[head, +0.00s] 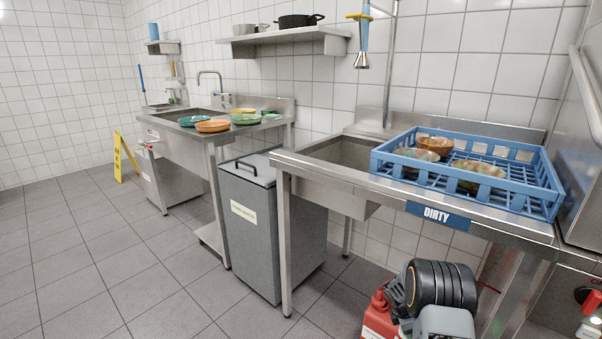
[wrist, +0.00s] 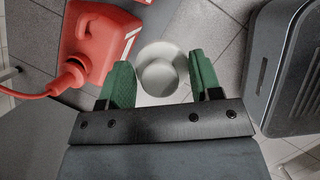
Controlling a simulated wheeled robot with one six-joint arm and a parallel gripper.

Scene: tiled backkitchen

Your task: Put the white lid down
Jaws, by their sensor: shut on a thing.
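In the wrist view, my gripper (wrist: 160,70) has its two green-padded fingers on either side of the white lid (wrist: 160,52). The lid is pale and round, with a raised round middle part between the fingers. My gripper is shut on it, above the grey tiled floor. How far the lid is from the floor cannot be told. I cannot make out the lid or my gripper's fingers in the head view.
A red canister (wrist: 98,40) stands left of the lid; it also shows in the head view (head: 379,321). A grey bin (wrist: 288,70) is at right. The steel counter (head: 330,174) holds a blue rack (head: 540,205) with bowls. Floor at left (head: 90,240) is clear.

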